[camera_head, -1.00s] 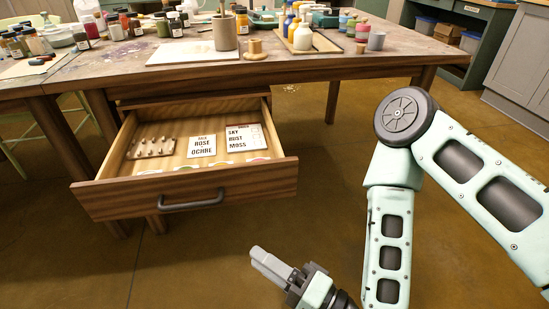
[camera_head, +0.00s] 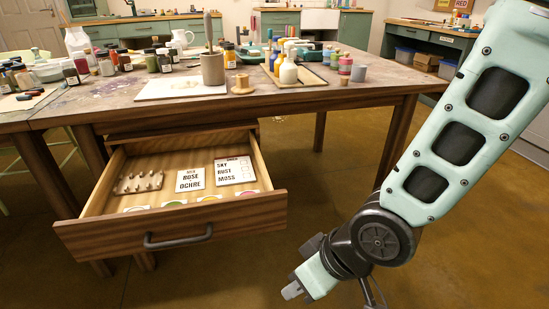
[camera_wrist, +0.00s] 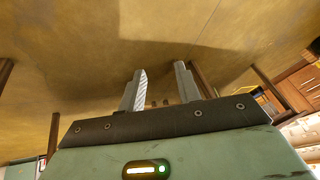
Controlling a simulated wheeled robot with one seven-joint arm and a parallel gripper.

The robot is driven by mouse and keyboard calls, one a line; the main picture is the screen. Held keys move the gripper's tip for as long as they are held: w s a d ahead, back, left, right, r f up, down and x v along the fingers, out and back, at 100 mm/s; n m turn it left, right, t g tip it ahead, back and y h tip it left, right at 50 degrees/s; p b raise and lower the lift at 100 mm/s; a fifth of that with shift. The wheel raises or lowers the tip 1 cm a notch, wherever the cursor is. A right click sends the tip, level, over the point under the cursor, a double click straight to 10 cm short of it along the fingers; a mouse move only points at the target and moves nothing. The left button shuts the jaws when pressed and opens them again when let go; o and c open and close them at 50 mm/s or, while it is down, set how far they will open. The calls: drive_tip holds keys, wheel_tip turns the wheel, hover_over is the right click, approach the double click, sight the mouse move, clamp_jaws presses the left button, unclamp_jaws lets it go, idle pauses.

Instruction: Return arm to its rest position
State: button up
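My gripper (camera_head: 294,291) is low over the brown floor, to the right of the open drawer's front and apart from it. In the wrist view my gripper (camera_wrist: 160,80) has its two grey fingers apart with nothing held between them. My pale green arm comes down from the upper right of the head view. The wrist view shows mostly floor beyond the fingers.
The wooden drawer (camera_head: 172,232) is pulled out and holds lettered cards (camera_head: 190,180) and a peg rack (camera_head: 139,183). The table (camera_head: 130,104) above carries jars, a grey pot (camera_head: 213,68) and paint bottles. Floor (camera_head: 330,190) is clear between drawer and arm.

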drive_tip(key=s+d+r+g+h+p, duration=0.15)
drive_tip(key=s+d+r+h, duration=0.25)
drive_tip(key=s+d+r, duration=0.55)
wheel_tip(320, 180, up, 34)
drive_tip(key=w+p, duration=0.2)
drive_tip(key=p, duration=2.9)
drive_tip(key=shift+f+m+g+p, duration=0.15)
drive_tip(key=shift+m+g+p, duration=0.15)
drive_tip(key=shift+g, duration=0.05)
drive_tip(key=shift+w+a, duration=0.1)
drive_tip(key=shift+w, duration=0.05)
